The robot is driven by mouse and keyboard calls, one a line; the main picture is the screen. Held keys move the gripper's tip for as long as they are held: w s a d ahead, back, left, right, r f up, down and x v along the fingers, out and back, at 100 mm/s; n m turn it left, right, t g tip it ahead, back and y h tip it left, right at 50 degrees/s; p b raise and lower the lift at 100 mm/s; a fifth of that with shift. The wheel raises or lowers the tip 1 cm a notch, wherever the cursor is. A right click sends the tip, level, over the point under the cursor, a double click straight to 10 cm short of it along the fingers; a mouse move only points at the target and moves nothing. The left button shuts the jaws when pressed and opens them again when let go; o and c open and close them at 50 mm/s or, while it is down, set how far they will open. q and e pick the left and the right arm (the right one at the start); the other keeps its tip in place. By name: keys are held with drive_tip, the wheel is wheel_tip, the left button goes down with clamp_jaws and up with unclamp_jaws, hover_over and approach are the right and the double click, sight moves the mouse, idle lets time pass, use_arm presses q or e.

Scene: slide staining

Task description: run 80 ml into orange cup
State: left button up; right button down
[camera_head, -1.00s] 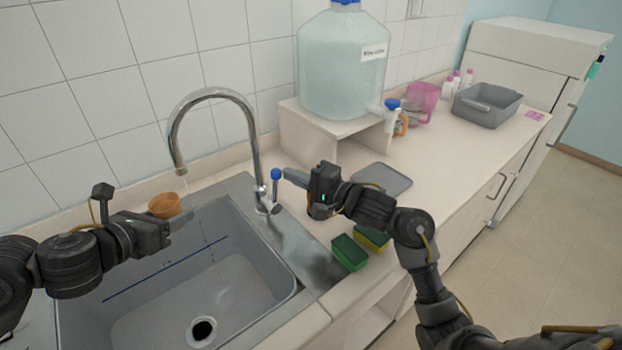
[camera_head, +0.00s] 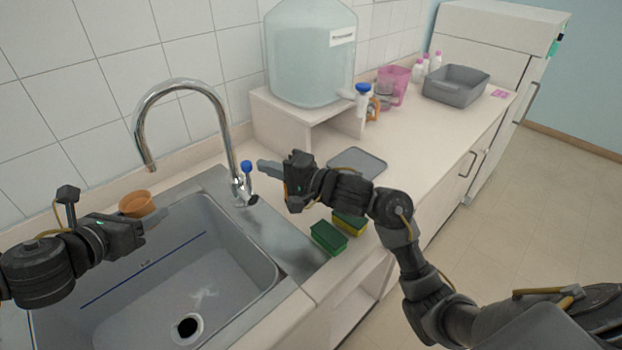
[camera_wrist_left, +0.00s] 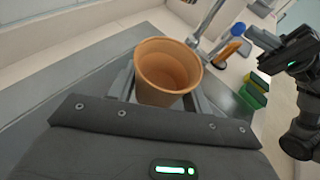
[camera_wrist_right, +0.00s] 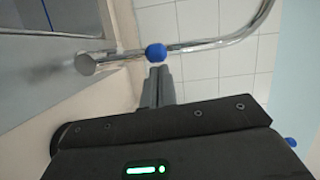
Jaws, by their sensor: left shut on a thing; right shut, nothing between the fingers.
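The orange cup (camera_head: 136,204) is upright in my left gripper (camera_head: 156,218), over the back left of the sink and just below the tap's spout (camera_head: 150,160). In the left wrist view the cup (camera_wrist_left: 167,72) stands between the two fingers, and I see no clear liquid in it. The chrome tap (camera_head: 226,140) has a side lever with a blue knob (camera_head: 246,166). My right gripper (camera_head: 263,166) is shut and empty, its tips right beside the knob. In the right wrist view the fingertips are close to the blue knob (camera_wrist_right: 156,52); I cannot tell if they touch.
The grey sink (camera_head: 262,262) has a drain at its bottom, with a pale patch (camera_head: 203,294) near it. Green-yellow sponges (camera_head: 328,238) lie right of the sink. A large water bottle (camera_head: 310,60) stands on a riser. A grey tray (camera_head: 357,162) and a grey tub (camera_head: 456,84) are further right.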

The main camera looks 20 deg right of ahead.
drive_tip(key=v, duration=1.9)
drive_tip(key=shift+f, duration=0.1)
